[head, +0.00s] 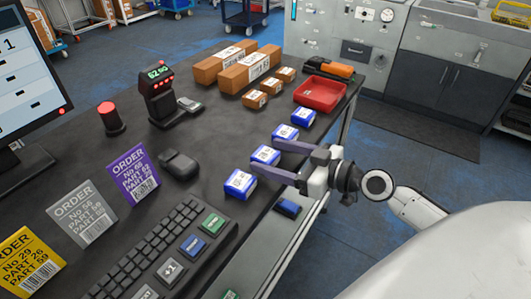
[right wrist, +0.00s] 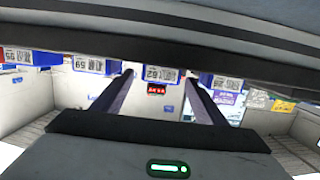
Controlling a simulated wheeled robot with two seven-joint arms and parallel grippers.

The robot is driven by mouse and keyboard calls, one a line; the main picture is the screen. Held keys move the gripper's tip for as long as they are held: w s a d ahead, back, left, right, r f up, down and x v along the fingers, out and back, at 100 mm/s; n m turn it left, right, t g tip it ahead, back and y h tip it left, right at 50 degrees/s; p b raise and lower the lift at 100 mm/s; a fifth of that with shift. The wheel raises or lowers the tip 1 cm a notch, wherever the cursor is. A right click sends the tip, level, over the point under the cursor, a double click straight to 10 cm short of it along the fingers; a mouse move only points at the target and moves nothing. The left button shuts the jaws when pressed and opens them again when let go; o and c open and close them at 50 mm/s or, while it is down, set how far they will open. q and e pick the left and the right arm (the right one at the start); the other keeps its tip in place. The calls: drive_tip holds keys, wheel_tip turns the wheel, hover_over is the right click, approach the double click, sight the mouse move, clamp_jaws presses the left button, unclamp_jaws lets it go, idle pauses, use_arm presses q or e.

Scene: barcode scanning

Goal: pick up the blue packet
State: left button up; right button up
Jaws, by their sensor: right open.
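Several blue packets with white barcode labels stand in a row along the table's right side in the head view: a near one (head: 240,184), a second (head: 265,155), a third (head: 286,133) and a far one (head: 302,117). My right gripper (head: 264,156) is open, with its two dark fingers pointing left around the second packet. In the right wrist view my right gripper (right wrist: 159,76) has a blue packet (right wrist: 158,74) between its fingertips. Other packets (right wrist: 88,64) show to either side. I cannot tell whether the fingers touch it. My left gripper is not in view.
A red tray (head: 320,94) and brown boxes (head: 248,66) stand at the back. A scanner stand (head: 160,95), a mouse-like black object (head: 179,164), a keyboard (head: 150,255) and order cards (head: 133,175) are to the left. The table edge runs close by the packets.

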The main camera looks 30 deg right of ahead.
drive_tip(key=shift+p+x, duration=0.3)
drive_tip(key=shift+x, duration=0.75)
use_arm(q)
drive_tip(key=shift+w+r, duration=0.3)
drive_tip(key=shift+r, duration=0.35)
use_arm(e)
drive_tip(key=shift+w, duration=0.25)
drive_tip(key=shift+c, duration=0.2)
drive_tip(key=c, duration=1.2)
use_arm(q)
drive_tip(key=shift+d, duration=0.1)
use_arm(e)
drive_tip(key=shift+r, duration=0.1)
